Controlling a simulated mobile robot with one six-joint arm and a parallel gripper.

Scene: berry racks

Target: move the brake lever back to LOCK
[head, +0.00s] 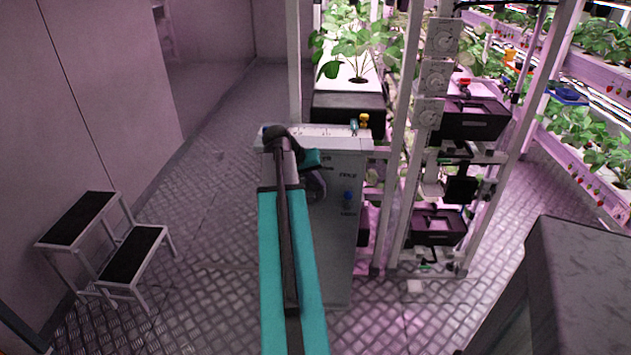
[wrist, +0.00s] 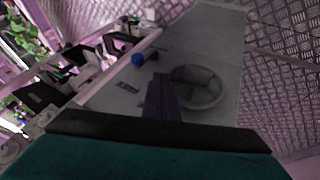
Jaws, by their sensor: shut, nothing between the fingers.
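The brake lever, tipped with a blue knob (head: 348,195), is on the front of a grey cabinet (head: 342,255), between two small dark labels. The lower label looks like LOCK, but the print is too small to be sure. In the wrist view the blue knob (wrist: 138,59) is up and left of my gripper, near the cabinet's edge. My gripper (wrist: 160,82) shows there as a dark, narrow, shut pair of fingers in front of the grey panel, apart from the knob. In the head view my arm mostly hides the gripper.
A round handwheel (wrist: 204,90) on the panel lies just right of my fingers. Racks with plants and black bins (head: 437,226) stand right of the cabinet. A step stool (head: 132,250) stands at left. The metal floor (head: 205,190) between is clear.

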